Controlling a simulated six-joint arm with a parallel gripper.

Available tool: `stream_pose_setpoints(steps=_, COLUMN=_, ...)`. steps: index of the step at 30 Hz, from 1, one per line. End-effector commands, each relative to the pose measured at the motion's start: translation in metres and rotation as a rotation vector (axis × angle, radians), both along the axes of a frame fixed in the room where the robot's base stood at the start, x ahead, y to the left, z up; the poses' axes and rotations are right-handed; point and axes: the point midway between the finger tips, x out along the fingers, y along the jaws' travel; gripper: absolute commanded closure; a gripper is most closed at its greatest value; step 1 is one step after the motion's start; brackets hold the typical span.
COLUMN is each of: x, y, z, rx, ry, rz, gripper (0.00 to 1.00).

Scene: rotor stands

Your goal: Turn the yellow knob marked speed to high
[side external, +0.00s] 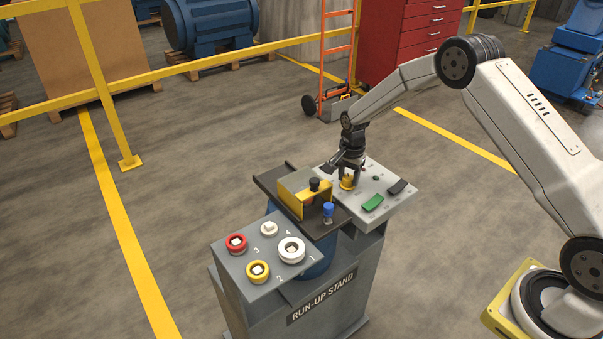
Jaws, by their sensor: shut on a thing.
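The yellow knob (346,183) stands on the light grey panel (399,205) at the right of the run-up stand. My gripper (347,174) points down over the knob and is shut on it. The fingers partly cover the knob, so its pointer and the speed markings are too small or hidden to read.
The panel also bears a green rocker (373,203), a dark rocker (397,186) and a small green button (376,178). Left of it are a yellow bracket (301,196) with a black knob and a blue-topped post (328,209). Several coloured round knobs sit on the front-left panel (240,263).

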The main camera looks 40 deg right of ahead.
Motion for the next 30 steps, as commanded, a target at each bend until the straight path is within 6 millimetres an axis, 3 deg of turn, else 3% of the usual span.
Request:
stream_pose_setpoints(steps=17, x=0.0009, y=-0.0003, z=0.0015, rx=0.0, ry=-0.002, rz=-0.054, gripper=1.0)
stream_pose_setpoints(steps=18, x=0.0009, y=-0.0003, z=0.0015, rx=0.0, ry=-0.002, rz=-0.054, gripper=0.45)
stream_pose_setpoints(steps=21, x=0.0007, y=-0.0003, z=0.0012, rx=0.0, ry=-0.002, rz=-0.053, gripper=0.16)
stream_pose_setpoints(steps=30, x=0.0003, y=-0.0001, z=0.0006, rx=0.0, ry=-0.001, rz=-0.051, gripper=0.16)
